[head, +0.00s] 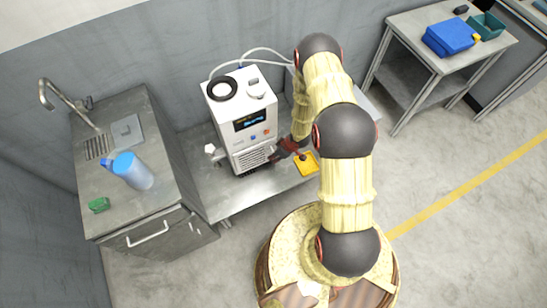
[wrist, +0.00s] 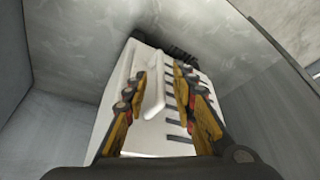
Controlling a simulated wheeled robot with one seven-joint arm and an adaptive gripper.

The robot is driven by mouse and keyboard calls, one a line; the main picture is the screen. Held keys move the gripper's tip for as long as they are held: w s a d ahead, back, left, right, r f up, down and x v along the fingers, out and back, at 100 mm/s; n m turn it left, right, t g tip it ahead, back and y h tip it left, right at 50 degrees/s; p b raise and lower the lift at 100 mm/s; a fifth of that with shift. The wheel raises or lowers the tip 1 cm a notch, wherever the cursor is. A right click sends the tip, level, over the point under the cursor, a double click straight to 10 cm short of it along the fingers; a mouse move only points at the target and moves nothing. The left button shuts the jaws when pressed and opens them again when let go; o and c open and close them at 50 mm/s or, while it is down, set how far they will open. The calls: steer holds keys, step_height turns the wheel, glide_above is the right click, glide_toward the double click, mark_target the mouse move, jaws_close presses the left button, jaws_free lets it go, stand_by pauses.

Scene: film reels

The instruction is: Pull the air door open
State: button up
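A white machine (head: 241,120) with a small display stands on a low metal table against the wall. Its lower front has a dark slotted vent (head: 250,158). In the wrist view, a white slotted panel (wrist: 172,128) fills the middle, with a raised white handle bar (wrist: 154,100) on it. I take this panel to be the air door; it looks closed. My gripper (head: 280,150) is at the machine's lower right front. In the wrist view my gripper (wrist: 160,73) is open, its fingers on either side of the handle. I cannot tell whether they touch it.
The floor at right is clear.

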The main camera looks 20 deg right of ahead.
steer(key=shift+x, duration=1.65)
steer(key=shift+c, duration=0.7)
jaws_close()
